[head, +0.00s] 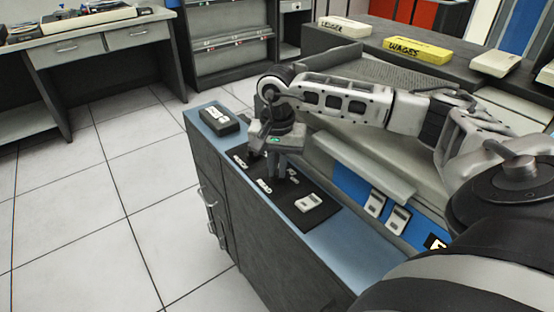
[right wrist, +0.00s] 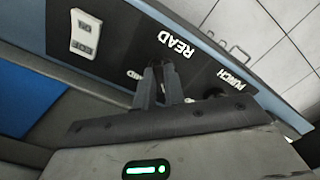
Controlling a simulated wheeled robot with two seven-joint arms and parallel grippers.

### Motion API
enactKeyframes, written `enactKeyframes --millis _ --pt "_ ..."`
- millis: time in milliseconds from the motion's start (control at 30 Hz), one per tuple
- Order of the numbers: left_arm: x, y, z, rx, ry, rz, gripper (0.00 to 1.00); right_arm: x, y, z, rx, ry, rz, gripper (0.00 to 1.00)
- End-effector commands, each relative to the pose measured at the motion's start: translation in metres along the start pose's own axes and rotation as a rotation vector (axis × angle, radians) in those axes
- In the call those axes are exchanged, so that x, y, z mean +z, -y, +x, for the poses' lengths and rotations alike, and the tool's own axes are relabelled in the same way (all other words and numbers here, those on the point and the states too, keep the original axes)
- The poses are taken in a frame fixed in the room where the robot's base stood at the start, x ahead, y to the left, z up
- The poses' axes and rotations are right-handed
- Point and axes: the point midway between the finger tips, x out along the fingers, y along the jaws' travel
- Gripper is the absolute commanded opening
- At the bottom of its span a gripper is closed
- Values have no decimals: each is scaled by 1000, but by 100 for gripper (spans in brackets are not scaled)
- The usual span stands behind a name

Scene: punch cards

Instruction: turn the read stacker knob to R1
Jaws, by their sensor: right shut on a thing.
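My right gripper (head: 281,176) reaches down to the black control panel (head: 322,214) on the blue-topped cabinet. In the right wrist view my right gripper (right wrist: 162,72) has its two fingers close together beside the white READ label (right wrist: 176,44). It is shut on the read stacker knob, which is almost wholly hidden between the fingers. I cannot tell which position the knob points to. A dark round knob (right wrist: 213,92) shows beside the PUNCH label (right wrist: 231,79). My left gripper is not in view.
A white two-button switch (head: 309,202) sits at the panel's near end. A dark box with white buttons (head: 218,119) stands at the cabinet's far end. A yellow WAGES box (head: 417,50) lies on the machine top behind my arm. The tiled floor at left is clear.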

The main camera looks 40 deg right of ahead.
Motion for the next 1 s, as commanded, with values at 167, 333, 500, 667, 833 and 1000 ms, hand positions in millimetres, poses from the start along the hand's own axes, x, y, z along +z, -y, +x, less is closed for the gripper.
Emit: enactKeyframes --millis 167,333,500,667,833,1000 --pt "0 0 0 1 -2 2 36 1 0 -1 -3 2 -28 0" --pt "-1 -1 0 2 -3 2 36 1 0 -1 -3 2 -33 0" --pt "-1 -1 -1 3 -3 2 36 1 0 -1 -3 2 -32 0" --pt "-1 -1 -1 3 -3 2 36 1 0 -1 -2 2 -32 33" --pt "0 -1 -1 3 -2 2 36 0 0 -1 -1 1 -31 33" --pt "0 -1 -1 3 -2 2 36 0 0 -4 -2 0 -31 33"
